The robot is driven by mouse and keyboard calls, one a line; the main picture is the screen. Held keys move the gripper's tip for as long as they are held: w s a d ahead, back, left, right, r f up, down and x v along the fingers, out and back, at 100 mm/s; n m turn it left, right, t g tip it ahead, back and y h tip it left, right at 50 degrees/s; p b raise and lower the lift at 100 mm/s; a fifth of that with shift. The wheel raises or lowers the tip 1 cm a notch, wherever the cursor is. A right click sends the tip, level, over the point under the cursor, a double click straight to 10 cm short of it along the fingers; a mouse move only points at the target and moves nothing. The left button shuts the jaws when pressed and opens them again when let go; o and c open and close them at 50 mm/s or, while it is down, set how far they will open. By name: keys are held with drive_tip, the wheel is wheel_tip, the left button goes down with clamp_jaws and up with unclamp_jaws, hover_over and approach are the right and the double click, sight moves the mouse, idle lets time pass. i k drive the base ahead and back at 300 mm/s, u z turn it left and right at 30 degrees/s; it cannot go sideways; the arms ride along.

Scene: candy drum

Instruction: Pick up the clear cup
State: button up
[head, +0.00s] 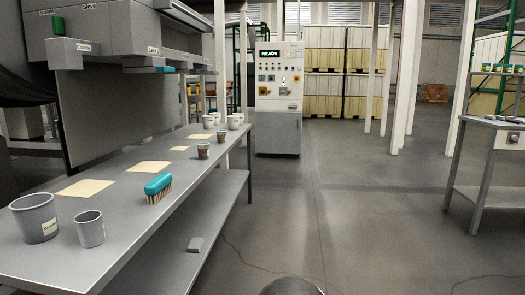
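No cup in the head view can be made out for certain as clear. Two small cups with brownish lower parts stand upright on the grey bench: a nearer cup (203,151) and a farther cup (221,137). They are too small to tell whether they are see-through. My gripper is not in view. Only a dark rounded shape shows at the bottom edge, and I cannot tell which part it is.
The long bench (130,205) runs along the left. It holds a large grey bucket (35,218), a smaller grey cup (89,229), a teal brush (158,188) and several pale cups at its far end. A control cabinet (279,105) stands beyond. The floor right of the bench is open.

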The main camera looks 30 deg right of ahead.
sight(202, 147)
drive_tip(key=z, duration=0.65)
drive_tip(key=i, duration=1.9)
drive_tip(key=z, duration=0.35)
